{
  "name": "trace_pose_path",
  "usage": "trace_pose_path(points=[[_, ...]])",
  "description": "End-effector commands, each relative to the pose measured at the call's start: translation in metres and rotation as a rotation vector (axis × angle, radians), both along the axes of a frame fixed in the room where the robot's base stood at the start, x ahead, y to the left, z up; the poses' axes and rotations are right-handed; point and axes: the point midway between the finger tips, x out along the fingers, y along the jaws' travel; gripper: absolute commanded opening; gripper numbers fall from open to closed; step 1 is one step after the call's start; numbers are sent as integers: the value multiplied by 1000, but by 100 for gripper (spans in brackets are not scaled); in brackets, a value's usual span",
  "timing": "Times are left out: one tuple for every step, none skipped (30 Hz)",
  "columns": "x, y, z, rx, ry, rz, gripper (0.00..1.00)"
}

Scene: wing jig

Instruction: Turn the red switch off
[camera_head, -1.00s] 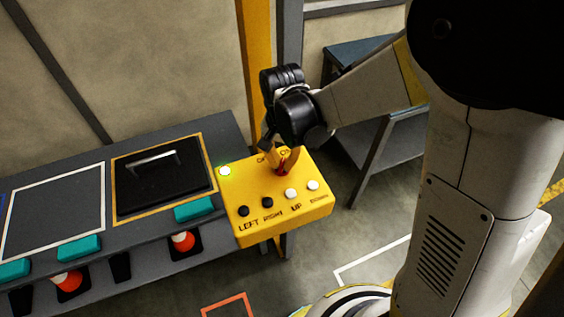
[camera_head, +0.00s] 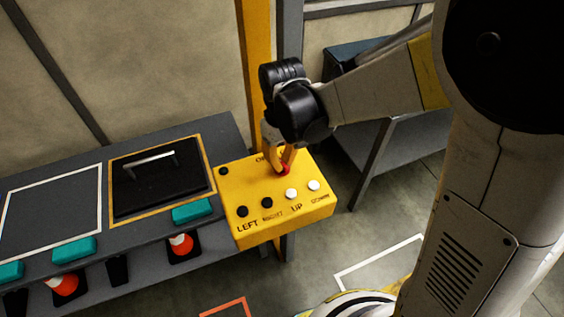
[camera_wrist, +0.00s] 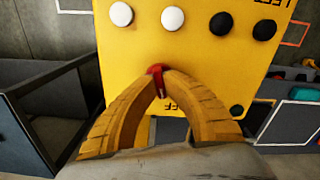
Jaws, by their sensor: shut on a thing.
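The red switch (camera_head: 286,169) sits on top of the yellow control box (camera_head: 312,202), near its back edge. My gripper (camera_head: 284,163) reaches down onto it from above, and its fingers hide part of the switch. In the wrist view the yellow fingers of my gripper (camera_wrist: 160,82) are closed around the red switch (camera_wrist: 155,70). Letters ending in "FF" show beside the switch there. The lamp (camera_head: 224,171) at the box's left corner is dark.
The box carries black and white buttons marked LEFT, RIGHT, UP and another blurred word. A grey bench (camera_head: 228,131) with a black handled panel (camera_head: 152,183), teal blocks (camera_head: 194,211) and orange cones (camera_head: 181,244) stands to the left. A grey table (camera_head: 400,140) stands behind my arm.

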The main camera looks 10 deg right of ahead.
Motion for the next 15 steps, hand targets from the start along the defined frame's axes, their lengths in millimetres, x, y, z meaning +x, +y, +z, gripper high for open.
trace_pose_path(points=[[0,0,-1,0,0,40,0],[0,0,-1,0,0,68,0],[0,0,-1,0,0,105,0],[0,0,-1,0,0,132,0],[0,0,-1,0,0,159,0],[-1,0,-1,0,0,193,0],[-1,0,-1,0,0,219,0],[-1,0,-1,0,0,244,0],[-1,0,-1,0,0,275,0],[-1,0,-1,-1,1,297,0],[-1,0,-1,-1,1,318,0],[0,0,-1,-1,1,345,0],[0,0,-1,-1,1,365,0],[0,0,-1,-1,1,382,0],[0,0,-1,-1,1,405,0]])
